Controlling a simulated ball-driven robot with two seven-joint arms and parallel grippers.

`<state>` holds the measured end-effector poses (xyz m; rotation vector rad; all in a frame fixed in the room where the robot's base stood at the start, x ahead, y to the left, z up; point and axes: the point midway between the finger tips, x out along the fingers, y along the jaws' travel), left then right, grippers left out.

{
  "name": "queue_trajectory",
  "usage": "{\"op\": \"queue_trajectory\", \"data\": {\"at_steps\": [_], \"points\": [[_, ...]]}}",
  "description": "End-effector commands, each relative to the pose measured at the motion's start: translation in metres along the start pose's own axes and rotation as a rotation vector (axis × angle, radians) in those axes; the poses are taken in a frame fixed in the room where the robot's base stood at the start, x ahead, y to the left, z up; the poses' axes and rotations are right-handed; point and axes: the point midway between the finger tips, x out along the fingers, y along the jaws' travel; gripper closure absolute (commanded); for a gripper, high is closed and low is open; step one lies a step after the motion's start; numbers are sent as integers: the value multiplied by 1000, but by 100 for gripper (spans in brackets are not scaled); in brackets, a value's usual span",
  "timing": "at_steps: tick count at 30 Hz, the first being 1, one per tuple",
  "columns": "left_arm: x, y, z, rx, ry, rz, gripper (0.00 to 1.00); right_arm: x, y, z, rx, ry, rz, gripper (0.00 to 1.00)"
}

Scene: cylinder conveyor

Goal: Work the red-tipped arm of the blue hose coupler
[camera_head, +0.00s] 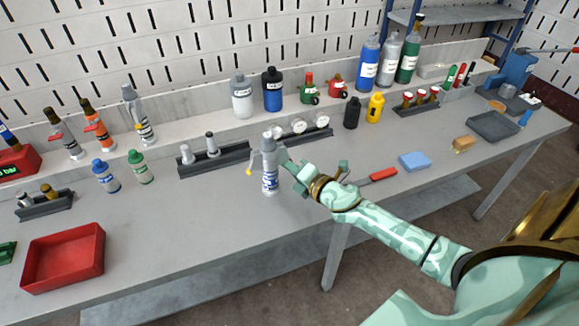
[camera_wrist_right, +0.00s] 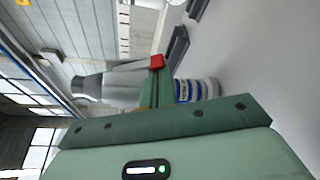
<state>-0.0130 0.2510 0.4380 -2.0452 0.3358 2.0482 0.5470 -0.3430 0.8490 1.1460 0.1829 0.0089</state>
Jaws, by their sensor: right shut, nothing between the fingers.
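A grey hose coupler (camera_head: 269,165) with a blue-and-white label stands roughly upright near the middle of the bench in the head view. A yellow tip sticks out on its left side. In the right wrist view the coupler (camera_wrist_right: 92,88) lies across the picture, its blue-banded end to the right. A grey arm with a red tip (camera_wrist_right: 157,61) runs along its side there; the red tip is hidden in the head view. My right gripper (camera_head: 284,160) is shut and empty, its fingertips close against the coupler's right side; contact is not clear. My left gripper is out of view.
A dark rack (camera_head: 213,158) and gauges (camera_head: 299,126) stand behind the coupler. A red-handled tool (camera_head: 382,175) and blue block (camera_head: 414,161) lie to the right. A red tray (camera_head: 63,258) sits front left. The bench front left of the coupler is clear.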

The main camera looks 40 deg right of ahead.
Motion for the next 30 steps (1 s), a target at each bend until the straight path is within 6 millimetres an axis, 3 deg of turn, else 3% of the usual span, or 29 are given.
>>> {"op": "queue_trajectory", "data": {"at_steps": [22, 30], "points": [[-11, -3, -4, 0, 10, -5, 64, -1, 1, 4, -67, 0, -23, 100], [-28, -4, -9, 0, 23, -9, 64, -3, 4, 11, -165, -1, -56, 100]]}}
